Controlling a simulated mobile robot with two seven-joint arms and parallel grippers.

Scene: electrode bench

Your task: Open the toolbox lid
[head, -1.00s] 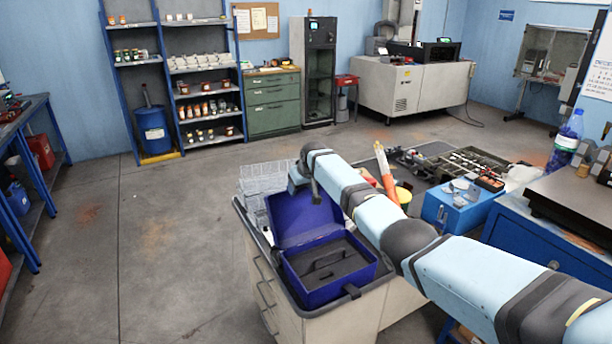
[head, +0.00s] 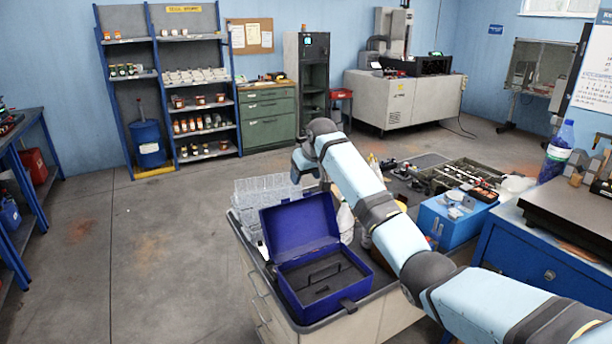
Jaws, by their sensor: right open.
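The blue toolbox (head: 357,291) sits on top of a small cabinet in the head view. Its lid (head: 299,223) stands up and leans back, so the box is open and its dark inside with a black handle shows. My right gripper (head: 306,176) is above and behind the raised lid, pointing down, open and apart from it. My right arm reaches in from the lower right. My left gripper is out of view.
Clear plastic compartments (head: 264,190) and a white bottle (head: 345,222) stand behind the toolbox. A light-blue box (head: 447,224) is to the right, near a blue workbench (head: 515,248). The floor at left is clear.

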